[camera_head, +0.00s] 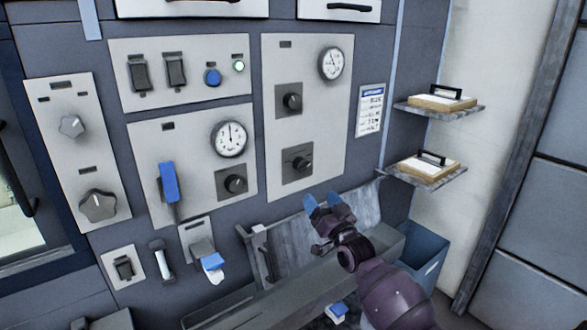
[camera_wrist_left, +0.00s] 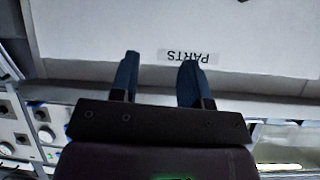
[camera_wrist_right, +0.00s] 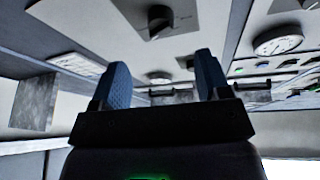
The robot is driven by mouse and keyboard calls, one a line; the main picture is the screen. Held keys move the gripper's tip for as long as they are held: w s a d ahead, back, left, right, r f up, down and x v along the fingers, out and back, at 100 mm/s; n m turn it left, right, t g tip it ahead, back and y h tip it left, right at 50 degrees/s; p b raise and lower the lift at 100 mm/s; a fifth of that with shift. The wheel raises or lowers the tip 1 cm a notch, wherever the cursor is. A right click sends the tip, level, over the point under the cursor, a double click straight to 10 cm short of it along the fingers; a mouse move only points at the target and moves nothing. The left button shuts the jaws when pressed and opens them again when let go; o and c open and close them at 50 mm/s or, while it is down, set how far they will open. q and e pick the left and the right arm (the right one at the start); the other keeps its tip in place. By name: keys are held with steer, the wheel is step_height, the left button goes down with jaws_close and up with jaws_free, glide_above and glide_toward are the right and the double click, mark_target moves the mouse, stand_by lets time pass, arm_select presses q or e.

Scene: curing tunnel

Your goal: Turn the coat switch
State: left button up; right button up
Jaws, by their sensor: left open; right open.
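The labels are too small to read, so I cannot tell which control is the coat switch. On the right panel (camera_head: 331,120) are an upper black rotary knob (camera_head: 292,102) and a lower black rotary knob (camera_head: 299,164). The panel left of it has another black rotary knob (camera_head: 235,184). My right gripper (camera_head: 323,203) is open and empty, below and right of the lower knob and apart from it. In the right wrist view, a black knob (camera_wrist_right: 160,20) shows beyond the open fingers. My left gripper (camera_wrist_left: 158,75) shows only in its wrist view, open before a white surface labelled PARTS (camera_wrist_left: 190,57).
Two rocker switches, a blue button (camera_head: 212,77) and a lit green lamp (camera_head: 238,66) sit on the upper left panel. A blue lever (camera_head: 169,182) sticks out below. Two shelves (camera_head: 440,109) stand right. A metal trough (camera_head: 290,301) and blue bin (camera_head: 427,256) lie below.

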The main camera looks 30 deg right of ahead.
mark_target(304, 169)
steer(key=x, duration=0.7)
steer(key=p+x, duration=0.1)
steer(key=x, duration=0.2)
steer(key=shift+w+d+r, duration=0.1)
steer(key=shift+r, duration=0.35)
steer(key=c, duration=0.9)
